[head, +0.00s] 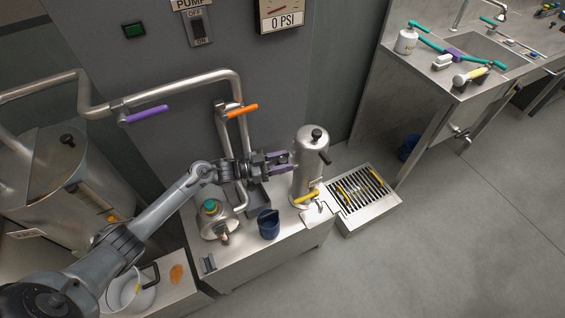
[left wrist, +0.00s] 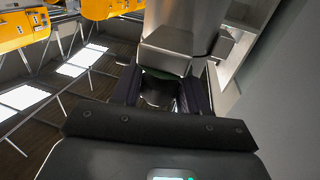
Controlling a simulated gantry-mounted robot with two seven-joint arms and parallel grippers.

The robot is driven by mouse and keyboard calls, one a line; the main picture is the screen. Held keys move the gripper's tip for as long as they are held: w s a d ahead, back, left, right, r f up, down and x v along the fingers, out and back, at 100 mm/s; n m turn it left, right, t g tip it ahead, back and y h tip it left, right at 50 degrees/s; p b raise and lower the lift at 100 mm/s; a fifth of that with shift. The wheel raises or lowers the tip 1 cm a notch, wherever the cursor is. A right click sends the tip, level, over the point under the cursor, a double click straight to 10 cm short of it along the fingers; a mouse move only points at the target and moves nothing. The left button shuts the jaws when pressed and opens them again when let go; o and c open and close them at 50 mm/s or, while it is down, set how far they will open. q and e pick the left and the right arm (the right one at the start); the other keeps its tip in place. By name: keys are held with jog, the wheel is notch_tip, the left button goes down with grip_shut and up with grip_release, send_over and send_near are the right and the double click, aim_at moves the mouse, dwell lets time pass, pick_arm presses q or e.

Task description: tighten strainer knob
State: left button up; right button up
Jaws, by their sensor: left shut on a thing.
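The strainer is an upright steel cylinder (head: 308,160) on the steel bench, with a black knob on its lid (head: 317,134) and a dark handle on its right side. My left gripper (head: 286,161) reaches the cylinder's left side, its purple-lined fingers pointing right. In the left wrist view, my left gripper (left wrist: 158,98) has its fingers on either side of a dark round knob (left wrist: 158,88), just below a steel bracket on the cylinder. It is shut on this knob. The knob's turn and seating cannot be told. My right gripper is out of view.
A yellow-handled valve (head: 307,197) sits low on the cylinder, beside a slotted drain tray (head: 362,192). A dark blue cup (head: 268,224) and a steel pump (head: 217,219) stand nearby. Orange-handled (head: 242,111) and purple-handled (head: 147,114) pipe valves are behind my arm.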

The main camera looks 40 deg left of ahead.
pick_arm(q)
jog(key=o, duration=1)
jog(key=shift+c, duration=0.2)
jog(key=p+v, duration=0.2)
jog(key=v, duration=0.8)
jog(key=shift+s+a, duration=0.25)
jog(key=shift+s, duration=0.05)
